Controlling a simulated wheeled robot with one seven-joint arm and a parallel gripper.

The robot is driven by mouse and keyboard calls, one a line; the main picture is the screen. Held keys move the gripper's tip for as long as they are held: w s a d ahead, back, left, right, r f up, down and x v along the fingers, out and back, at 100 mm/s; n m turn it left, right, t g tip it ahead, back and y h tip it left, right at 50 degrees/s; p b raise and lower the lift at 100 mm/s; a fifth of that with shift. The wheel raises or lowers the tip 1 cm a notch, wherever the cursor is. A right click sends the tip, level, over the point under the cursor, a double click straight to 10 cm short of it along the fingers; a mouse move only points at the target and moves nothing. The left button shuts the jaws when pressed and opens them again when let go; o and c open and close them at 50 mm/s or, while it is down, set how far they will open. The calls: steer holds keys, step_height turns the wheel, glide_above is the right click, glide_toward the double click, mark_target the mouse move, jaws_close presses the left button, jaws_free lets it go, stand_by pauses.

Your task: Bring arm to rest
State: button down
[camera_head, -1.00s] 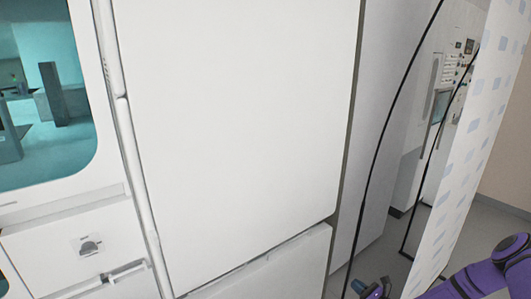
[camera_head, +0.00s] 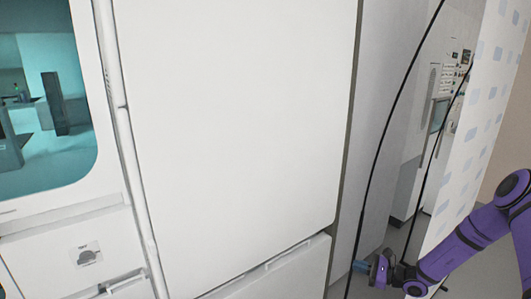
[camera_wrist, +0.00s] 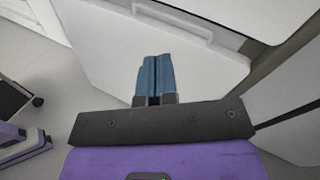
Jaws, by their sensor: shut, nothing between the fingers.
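My purple arm reaches in from the right edge of the head view, bent at the elbow. My gripper (camera_head: 360,267) is at its end, low and right of the big white cabinet's lower door. In the wrist view the two blue fingers of my gripper (camera_wrist: 154,75) lie side by side, shut, with nothing between them. A pale panel with a recessed handle edge lies beyond the fingertips; I cannot tell whether they are clear of it by much.
A tall white cabinet (camera_head: 235,120) fills the middle. A glass-fronted unit (camera_head: 50,190) stands at left. Black cables (camera_head: 385,140) and a patterned curtain or panel (camera_head: 490,90) are at right, close to my arm. Grey floor (camera_wrist: 28,65) shows at left in the wrist view.

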steer(key=s+a+r+n+g+h, duration=0.25)
steer(key=s+r+n, duration=0.2)
steer(key=r, duration=0.65)
steer(key=s+a+r+n+g+h, duration=0.15)
steer(key=s+r+n+g, duration=0.3)
steer(key=r, duration=0.55)
steer(key=s+a+r+n+g+h, duration=0.2)
steer(key=s+r+n, duration=0.25)
steer(key=r, duration=0.65)
steer(key=s+d+r+n+t+h, duration=0.2)
steer(key=s+r, duration=0.6)
steer(key=s, duration=0.4)
steer(key=s+d+r+n+t+h, duration=0.1)
steer(key=s+r+n+t+h, duration=0.2)
steer(key=s, duration=1)
step_height(320, 180, up, 6)
steer(key=n+h, duration=0.1)
steer(key=h, duration=0.2)
steer(key=shift+d+f+n+t+h, duration=0.15)
steer(key=shift+d+n+t+h, duration=0.15)
steer(key=shift+d+n+h, duration=0.1)
